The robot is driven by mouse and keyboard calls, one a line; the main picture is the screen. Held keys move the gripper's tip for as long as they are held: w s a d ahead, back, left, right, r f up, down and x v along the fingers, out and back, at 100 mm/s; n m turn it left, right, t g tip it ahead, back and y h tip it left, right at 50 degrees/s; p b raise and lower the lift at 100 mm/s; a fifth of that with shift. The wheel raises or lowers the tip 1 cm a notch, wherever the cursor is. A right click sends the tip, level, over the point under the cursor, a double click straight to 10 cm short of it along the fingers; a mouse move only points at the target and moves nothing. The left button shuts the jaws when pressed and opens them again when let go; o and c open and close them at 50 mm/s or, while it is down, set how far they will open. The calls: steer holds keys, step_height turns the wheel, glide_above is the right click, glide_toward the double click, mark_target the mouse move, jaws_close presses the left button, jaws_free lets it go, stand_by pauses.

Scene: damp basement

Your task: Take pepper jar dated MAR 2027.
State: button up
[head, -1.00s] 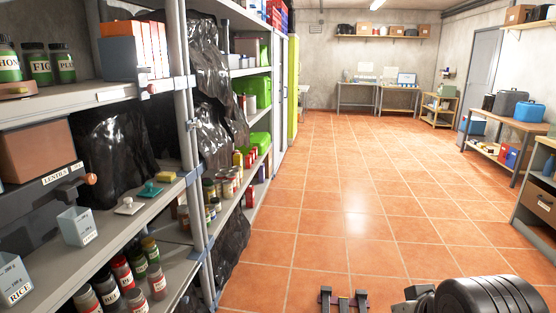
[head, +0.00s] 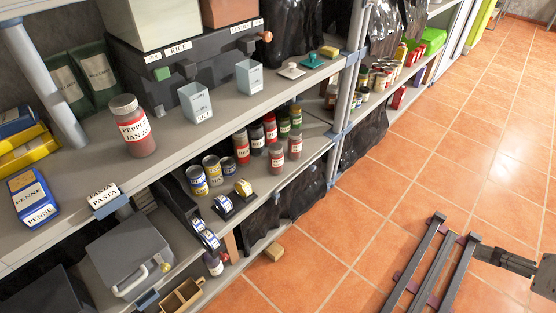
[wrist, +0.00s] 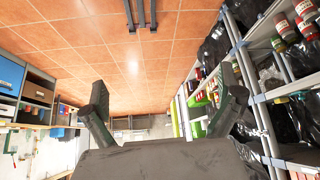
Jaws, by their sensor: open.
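A pepper jar (head: 133,127) with a pale lid and reddish contents stands upright on the upper shelf in the head view. Its label reads PEPPE and JAN 20; the rest is cut off by the curve. No label reading MAR 2027 is legible. Several smaller jars (head: 276,158) with red or dark contents stand on the shelf below, their labels too small to read. My gripper (wrist: 165,108) shows in the wrist view with its two fingers wide apart and nothing between them. It is away from the jars, over the open room.
Grey shelving (head: 225,120) fills the left. Near the pepper jar are a blue PENNE box (head: 34,197), light cups (head: 196,102) and a dark RICE drawer unit (head: 150,75). Cans (head: 197,180) and a grey case (head: 128,255) sit lower. The tiled floor (head: 440,150) at right is largely clear.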

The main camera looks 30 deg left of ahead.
stand_by(0.3)
steer(key=c, duration=0.6)
